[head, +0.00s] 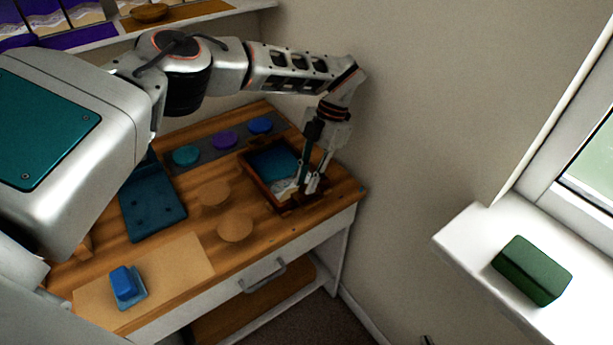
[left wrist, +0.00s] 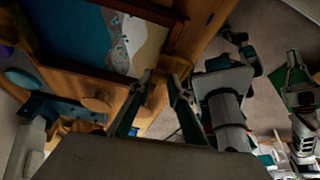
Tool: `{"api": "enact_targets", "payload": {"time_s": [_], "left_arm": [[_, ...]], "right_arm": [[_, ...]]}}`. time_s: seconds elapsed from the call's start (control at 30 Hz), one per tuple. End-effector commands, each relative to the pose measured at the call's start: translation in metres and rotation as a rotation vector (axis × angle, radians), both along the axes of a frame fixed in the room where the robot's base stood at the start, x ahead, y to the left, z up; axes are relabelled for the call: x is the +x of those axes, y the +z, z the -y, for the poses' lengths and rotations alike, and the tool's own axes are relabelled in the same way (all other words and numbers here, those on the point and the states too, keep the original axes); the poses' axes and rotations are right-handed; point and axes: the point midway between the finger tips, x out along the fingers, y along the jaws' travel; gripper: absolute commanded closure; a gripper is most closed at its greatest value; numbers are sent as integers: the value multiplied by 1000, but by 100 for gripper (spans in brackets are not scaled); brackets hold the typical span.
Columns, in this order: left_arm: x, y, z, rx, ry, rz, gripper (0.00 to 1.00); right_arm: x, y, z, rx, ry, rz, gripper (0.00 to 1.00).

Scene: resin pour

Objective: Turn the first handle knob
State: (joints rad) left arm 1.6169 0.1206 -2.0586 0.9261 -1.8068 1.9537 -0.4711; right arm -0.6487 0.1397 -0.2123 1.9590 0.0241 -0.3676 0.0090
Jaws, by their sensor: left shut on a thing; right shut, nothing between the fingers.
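A brown-framed tray (head: 255,180) with a blue, white and sand-coloured beach surface lies at the right end of the wooden workbench. It also shows in the left wrist view (left wrist: 60,65). My left gripper (head: 309,188) reaches down at the tray's front right edge, shut on a small part there that I take for the handle knob. The fingers hide most of it. In the left wrist view, my left fingertips (left wrist: 160,78) are close together at the frame's edge. My right gripper (left wrist: 294,62) shows far off at the right, away from the tray, its fingers together.
Turquoise, purple and blue round pots (head: 223,140) stand in a row behind. Two round wooden discs (head: 235,228), a dark blue board (head: 153,210) and a blue block (head: 124,282) lie on the bench. A green block (head: 532,270) sits on the windowsill. The wall is close behind the tray.

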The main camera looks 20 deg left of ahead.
Motion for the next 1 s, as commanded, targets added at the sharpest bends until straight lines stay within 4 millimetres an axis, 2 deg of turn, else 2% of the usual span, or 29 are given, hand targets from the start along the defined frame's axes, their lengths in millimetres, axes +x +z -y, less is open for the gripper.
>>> {"api": "enact_targets", "payload": {"time_s": [0.6,0.87,1.0], "left_arm": [[-5,3,4,0,-590,-1,100],[-6,2,4,1,-811,0,100],[-7,2,5,0,-905,0,100]], "right_arm": [[6,44,-1,2,0,18,100],[5,54,-1,2,0,16,100],[3,51,3,-4,-4,5,100]]}}
